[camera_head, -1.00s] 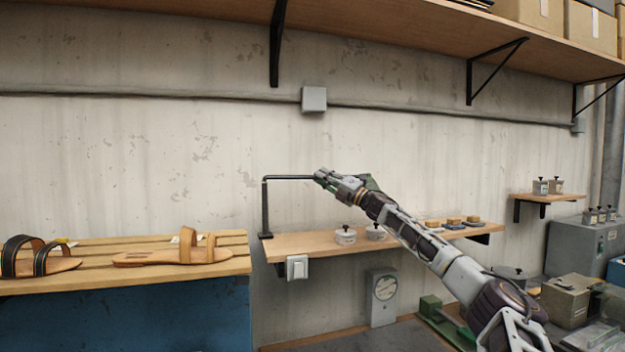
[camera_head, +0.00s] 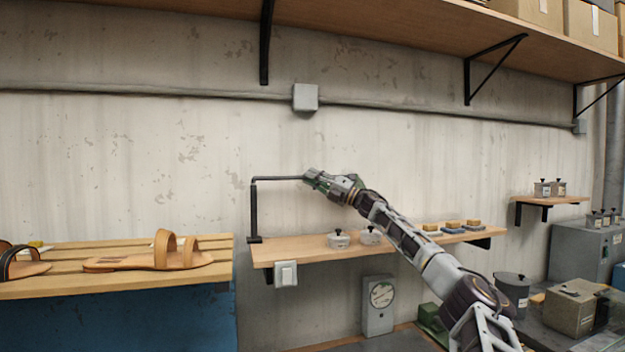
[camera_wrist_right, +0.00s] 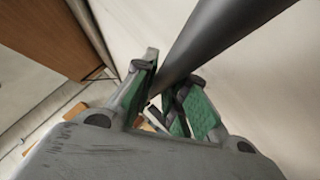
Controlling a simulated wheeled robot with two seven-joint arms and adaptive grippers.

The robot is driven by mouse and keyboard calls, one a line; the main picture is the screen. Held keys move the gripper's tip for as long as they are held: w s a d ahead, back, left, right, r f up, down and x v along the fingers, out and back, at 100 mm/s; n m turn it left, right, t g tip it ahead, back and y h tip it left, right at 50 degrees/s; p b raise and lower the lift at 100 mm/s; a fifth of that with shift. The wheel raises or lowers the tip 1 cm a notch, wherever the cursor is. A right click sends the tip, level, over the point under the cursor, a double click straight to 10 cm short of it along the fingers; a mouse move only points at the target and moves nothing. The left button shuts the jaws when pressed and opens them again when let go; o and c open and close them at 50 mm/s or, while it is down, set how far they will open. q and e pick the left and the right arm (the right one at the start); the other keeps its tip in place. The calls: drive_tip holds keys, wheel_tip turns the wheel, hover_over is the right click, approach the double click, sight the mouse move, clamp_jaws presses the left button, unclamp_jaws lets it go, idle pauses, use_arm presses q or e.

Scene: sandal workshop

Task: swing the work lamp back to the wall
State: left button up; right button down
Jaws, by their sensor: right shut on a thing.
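The work lamp shows as a thin black post (camera_head: 254,212) standing upright at the left end of the wall shelf, with a black arm (camera_head: 279,178) running level to the right from its top. My right gripper (camera_head: 309,176) is at the right end of the visible part of this arm. In the right wrist view, a thick dark bar (camera_wrist_right: 212,42) runs between the green fingers (camera_wrist_right: 168,100), which are shut on it. The lamp's head cannot be made out; my gripper and wrist cover that part. My left gripper is not in view.
The wall shelf (camera_head: 310,250) holds lidded pots (camera_head: 339,239) and several small blocks. A bench (camera_head: 60,285) with sandals (camera_head: 160,258) stands at left. A switch box (camera_head: 286,273) hangs at the shelf's front. The wall above is clear up to the conduit.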

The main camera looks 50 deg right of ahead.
drive_tip(key=shift+d+r, duration=0.1)
drive_tip(key=shift+d, duration=0.05)
drive_tip(key=c, duration=1.8)
unclamp_jaws()
drive_tip(key=o, duration=0.3)
drive_tip(key=shift+w, duration=0.2)
drive_tip(key=shift+o, duration=0.2)
drive_tip(key=shift+s+d+f, duration=0.15)
drive_tip(key=shift+s+f, duration=0.25)
drive_tip(key=shift+s, duration=0.1)
drive_tip(key=shift+s, duration=0.4)
